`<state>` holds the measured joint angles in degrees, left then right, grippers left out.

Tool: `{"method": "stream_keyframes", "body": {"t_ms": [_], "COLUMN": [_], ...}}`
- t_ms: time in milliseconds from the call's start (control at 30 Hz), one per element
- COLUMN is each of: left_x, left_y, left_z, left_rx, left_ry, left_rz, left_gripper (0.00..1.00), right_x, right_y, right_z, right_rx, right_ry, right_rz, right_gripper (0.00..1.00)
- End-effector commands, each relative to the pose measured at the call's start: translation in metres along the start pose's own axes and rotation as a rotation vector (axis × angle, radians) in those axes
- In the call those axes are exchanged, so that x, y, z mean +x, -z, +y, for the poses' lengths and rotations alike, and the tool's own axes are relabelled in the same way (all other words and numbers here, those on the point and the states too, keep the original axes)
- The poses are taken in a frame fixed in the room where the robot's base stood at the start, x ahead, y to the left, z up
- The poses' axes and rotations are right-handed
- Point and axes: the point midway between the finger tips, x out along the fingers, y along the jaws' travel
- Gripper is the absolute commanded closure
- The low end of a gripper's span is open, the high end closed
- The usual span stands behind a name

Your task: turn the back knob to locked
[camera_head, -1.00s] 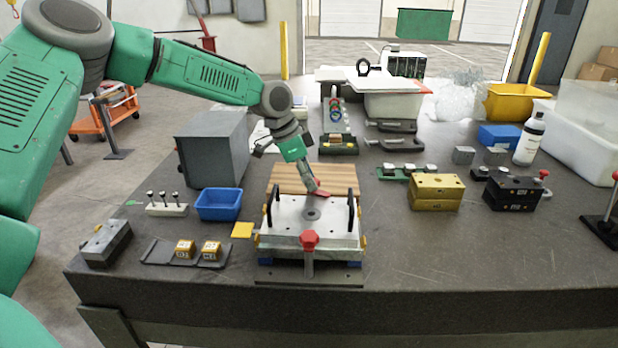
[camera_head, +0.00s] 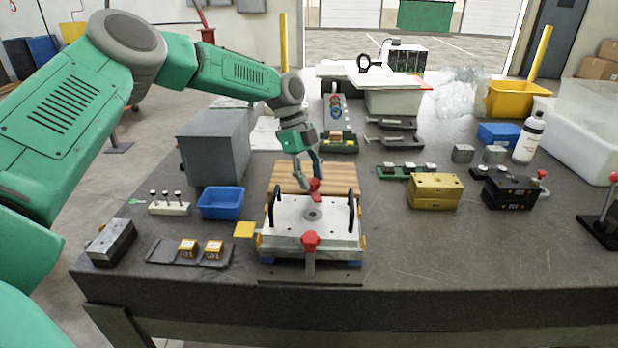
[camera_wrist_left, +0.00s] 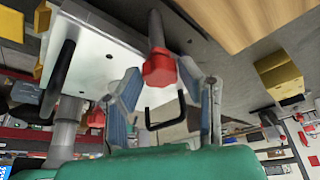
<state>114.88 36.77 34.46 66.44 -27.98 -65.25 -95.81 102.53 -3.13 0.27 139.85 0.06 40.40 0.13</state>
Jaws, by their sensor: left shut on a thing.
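The mould base is a pale metal block (camera_head: 285,232) with two black handles, standing near the front edge of the table. Its back knob (camera_head: 315,188) is red and sits at the rear of the block. My left gripper (camera_head: 311,180) reaches down from behind and is shut on this knob. In the left wrist view the red knob (camera_wrist_left: 160,68) on its grey shaft lies between the fingertips of my gripper (camera_wrist_left: 164,82). A second red knob (camera_head: 310,240) is at the front of the block. My right gripper is not in view.
A wooden board (camera_head: 342,176) lies behind the block. A blue bin (camera_head: 221,203) and a grey box (camera_head: 214,150) stand to the left. A brass block (camera_head: 435,190) is to the right, with bare table between. A yellow square (camera_head: 245,230) lies beside the block.

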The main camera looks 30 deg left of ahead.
Motion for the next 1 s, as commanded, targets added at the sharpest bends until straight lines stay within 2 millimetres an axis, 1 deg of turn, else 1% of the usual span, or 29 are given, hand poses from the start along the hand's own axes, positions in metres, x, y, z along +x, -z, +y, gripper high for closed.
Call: {"method": "stream_keyframes", "body": {"t_ms": [33,500,700,1000], "left_x": [0.0049,0.0053,0.0045,0.0022], "left_y": [0.0013,0.0035,0.0031,0.0016], "left_z": [-0.0001,-0.0011,-0.0015,-0.0025], "left_rx": [0.043,0.433,0.550,0.644], "left_ry": [-0.022,-0.185,-0.231,-0.263], "left_rz": [0.001,0.002,0.003,0.002], "left_gripper": [0.96,0.96,0.96,0.96], "right_x": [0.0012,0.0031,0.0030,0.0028], "right_y": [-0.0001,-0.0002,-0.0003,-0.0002], "right_z": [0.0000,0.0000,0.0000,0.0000], "right_rx": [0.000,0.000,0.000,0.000], "right_ry": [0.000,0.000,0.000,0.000], "right_rz": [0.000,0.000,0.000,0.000], "right_gripper": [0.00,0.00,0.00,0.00]}}
